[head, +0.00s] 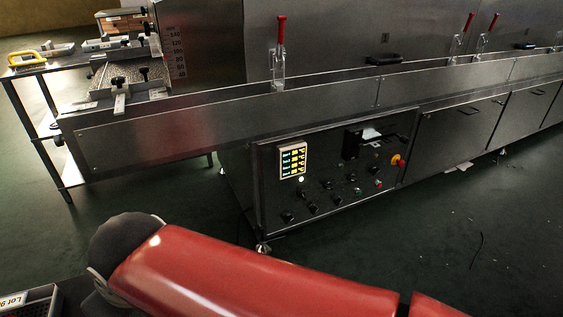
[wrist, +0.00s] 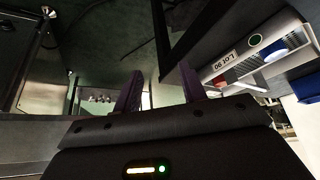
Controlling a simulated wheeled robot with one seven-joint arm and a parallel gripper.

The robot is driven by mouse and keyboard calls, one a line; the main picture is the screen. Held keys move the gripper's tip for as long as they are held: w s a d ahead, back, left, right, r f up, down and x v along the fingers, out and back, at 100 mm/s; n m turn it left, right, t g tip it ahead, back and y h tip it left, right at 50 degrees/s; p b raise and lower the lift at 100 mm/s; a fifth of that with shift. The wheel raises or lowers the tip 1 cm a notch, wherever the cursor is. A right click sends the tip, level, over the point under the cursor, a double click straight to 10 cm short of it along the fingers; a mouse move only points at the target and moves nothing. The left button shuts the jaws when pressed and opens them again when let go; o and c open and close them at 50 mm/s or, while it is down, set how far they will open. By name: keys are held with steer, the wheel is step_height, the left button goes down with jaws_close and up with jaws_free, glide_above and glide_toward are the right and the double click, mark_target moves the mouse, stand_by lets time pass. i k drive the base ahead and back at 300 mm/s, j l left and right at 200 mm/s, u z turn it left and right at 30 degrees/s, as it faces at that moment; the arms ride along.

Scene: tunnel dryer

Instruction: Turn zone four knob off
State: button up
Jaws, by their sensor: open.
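The dark control panel (head: 340,222) is on the front of the steel dryer, in the middle of the head view. It carries several small black knobs, among them a lower-left one (head: 288,217) and one to its right (head: 313,208). Their labels and pointer positions are too small to read, so I cannot tell which is zone four. A lit display (head: 292,160) with several rows sits above them. My gripper (wrist: 158,90) shows in the wrist view, open and empty, apart from the panel. It is not visible in the head view.
A red and yellow emergency-stop button (head: 397,160) is at the panel's right. Red-handled clamps (head: 279,60) stand along the conveyor rail. A steel side table (head: 62,160) is at left. A grey bin labelled Lot 90 (wrist: 235,62) is right in the wrist view. Green floor before the panel is open.

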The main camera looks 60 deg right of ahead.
mark_target(374, 170)
steer(key=z, duration=2.65)
